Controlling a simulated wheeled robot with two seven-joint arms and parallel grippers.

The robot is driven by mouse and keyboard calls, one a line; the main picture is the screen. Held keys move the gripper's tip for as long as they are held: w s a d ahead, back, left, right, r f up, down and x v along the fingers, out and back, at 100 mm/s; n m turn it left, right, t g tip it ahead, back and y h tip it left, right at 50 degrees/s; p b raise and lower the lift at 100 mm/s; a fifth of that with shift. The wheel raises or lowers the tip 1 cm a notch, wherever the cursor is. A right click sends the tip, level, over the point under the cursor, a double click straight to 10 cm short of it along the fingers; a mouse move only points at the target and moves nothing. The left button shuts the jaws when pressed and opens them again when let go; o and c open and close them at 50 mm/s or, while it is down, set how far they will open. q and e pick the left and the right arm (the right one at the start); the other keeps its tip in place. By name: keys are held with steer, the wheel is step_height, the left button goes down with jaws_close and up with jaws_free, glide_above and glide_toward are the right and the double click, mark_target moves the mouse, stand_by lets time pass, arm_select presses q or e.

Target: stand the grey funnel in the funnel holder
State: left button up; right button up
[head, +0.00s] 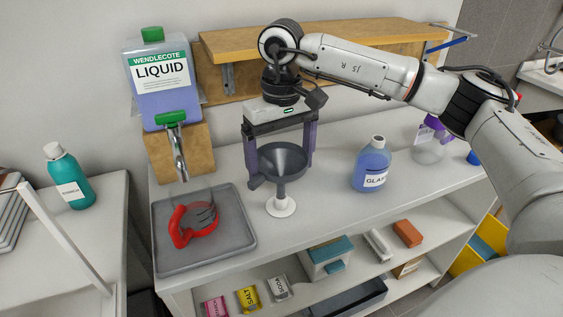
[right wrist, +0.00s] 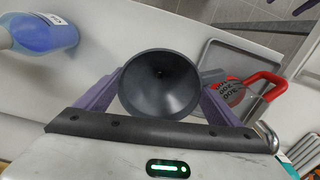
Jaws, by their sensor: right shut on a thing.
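The grey funnel (head: 282,160) is upright, with its wide mouth up, between the fingers of my right gripper (head: 281,167). The right gripper points down and is shut on the funnel's cone. The white funnel holder (head: 281,207), with a round base, stands on the counter directly below. The funnel's stem meets the top of the holder in the head view; I cannot tell how deep it sits. In the right wrist view the funnel (right wrist: 160,84) is seen from above, between the purple fingers, and hides the holder. My left gripper is not in view.
A grey tray (head: 170,262) with a red-handled measuring jug (head: 185,236) lies left of the holder. A blue bottle (head: 371,166) stands to the right. A liquid dispenser (head: 160,85) and a wooden shelf (head: 340,40) are behind. Counter between the holder and bottle is free.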

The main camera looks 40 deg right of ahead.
steer(key=shift+f+b, duration=1.35)
steer(key=shift+f, duration=0.6)
steer(key=shift+r, duration=0.1)
stand_by(1.2)
steer(key=o, duration=0.9)
